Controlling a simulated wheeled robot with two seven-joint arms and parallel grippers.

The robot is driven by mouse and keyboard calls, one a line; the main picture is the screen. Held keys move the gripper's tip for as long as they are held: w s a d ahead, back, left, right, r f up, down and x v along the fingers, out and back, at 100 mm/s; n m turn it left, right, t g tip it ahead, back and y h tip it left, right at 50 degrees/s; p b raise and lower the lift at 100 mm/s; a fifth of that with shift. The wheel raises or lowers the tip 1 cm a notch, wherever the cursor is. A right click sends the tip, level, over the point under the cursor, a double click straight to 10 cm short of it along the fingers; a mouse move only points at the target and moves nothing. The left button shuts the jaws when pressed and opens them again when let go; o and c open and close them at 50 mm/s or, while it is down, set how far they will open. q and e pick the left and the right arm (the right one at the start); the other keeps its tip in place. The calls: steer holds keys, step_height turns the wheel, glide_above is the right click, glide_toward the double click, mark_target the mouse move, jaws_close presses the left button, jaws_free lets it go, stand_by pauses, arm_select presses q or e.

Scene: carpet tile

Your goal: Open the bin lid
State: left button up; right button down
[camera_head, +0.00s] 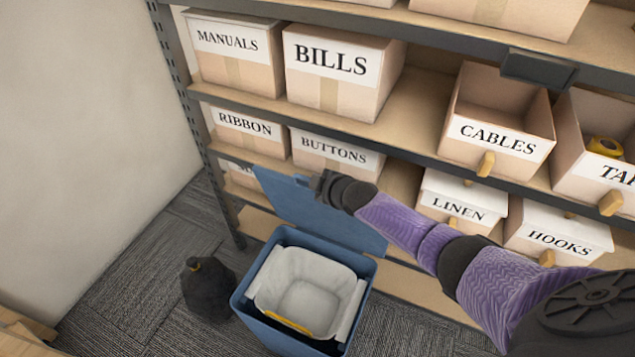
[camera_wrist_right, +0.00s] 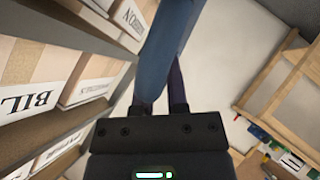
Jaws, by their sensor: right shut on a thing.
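The blue bin (camera_head: 240,303) stands on the carpet in front of the shelf. Its blue lid (camera_head: 345,232) is raised and tilted back toward the shelf, so the bin is open. A white liner (camera_head: 305,293) with a yellow strip at its front shows inside. My right gripper (camera_head: 314,184) is at the lid's raised upper edge and shut on it. In the right wrist view the lid (camera_wrist_right: 170,45) runs up from between the dark fingers of the right gripper (camera_wrist_right: 163,95). My left gripper is in neither view.
A black tied bag (camera_head: 207,290) stands on the carpet left of the bin. A metal shelf with labelled boxes, such as BUTTONS (camera_head: 338,153) and LINEN (camera_head: 460,207), stands close behind the lid. A wall (camera_head: 80,130) is at the left.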

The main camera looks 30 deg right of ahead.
stand_by(0.3)
steer(key=c, duration=0.7)
jaws_free()
steer(key=shift+w, duration=0.1)
steer(key=shift+o, duration=0.2)
steer(key=p+v, duration=0.6)
steer(key=v, duration=0.4)
